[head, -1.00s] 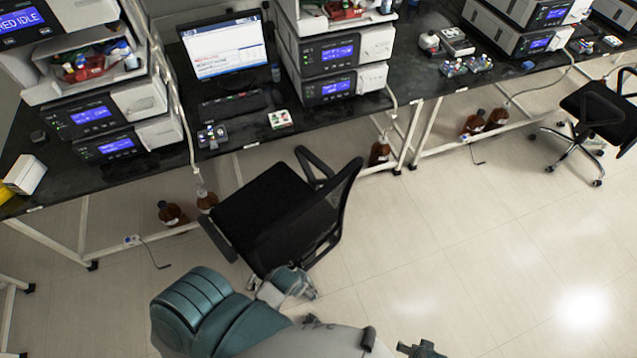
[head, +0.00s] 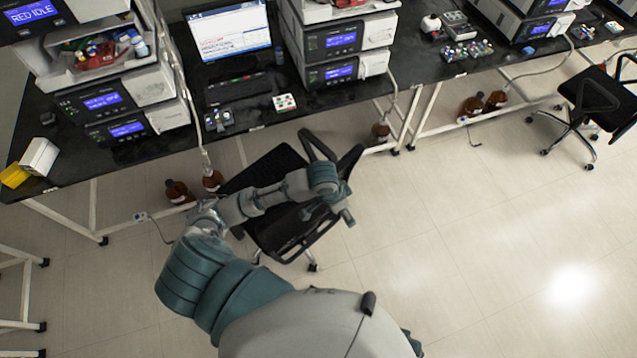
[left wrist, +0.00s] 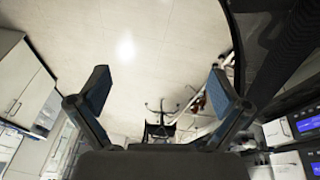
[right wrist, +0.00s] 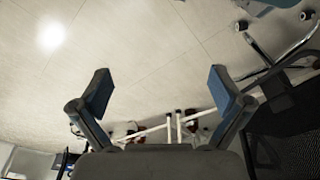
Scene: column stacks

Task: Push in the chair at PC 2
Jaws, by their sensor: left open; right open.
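A black office chair (head: 273,168) stands in front of the bench with the monitor (head: 228,40). No PC 2 label is readable. The chair's seat is near the bench's front edge, and its backrest points toward me. My left arm reaches across the chair, hiding part of the seat and backrest. The left gripper (left wrist: 160,90) is open and empty in its wrist view, with black chair mesh (left wrist: 290,45) close beside its right finger. The right gripper (right wrist: 162,90) is open and empty over the floor, with the chair's mesh and base to the right of its wrist view.
Brown bottles (head: 178,191) stand on the floor under the bench, left of the chair. White bench legs (head: 425,115) frame the space beneath. Another black chair (head: 603,98) stands at the far right. The floor (head: 470,230) on the right is clear.

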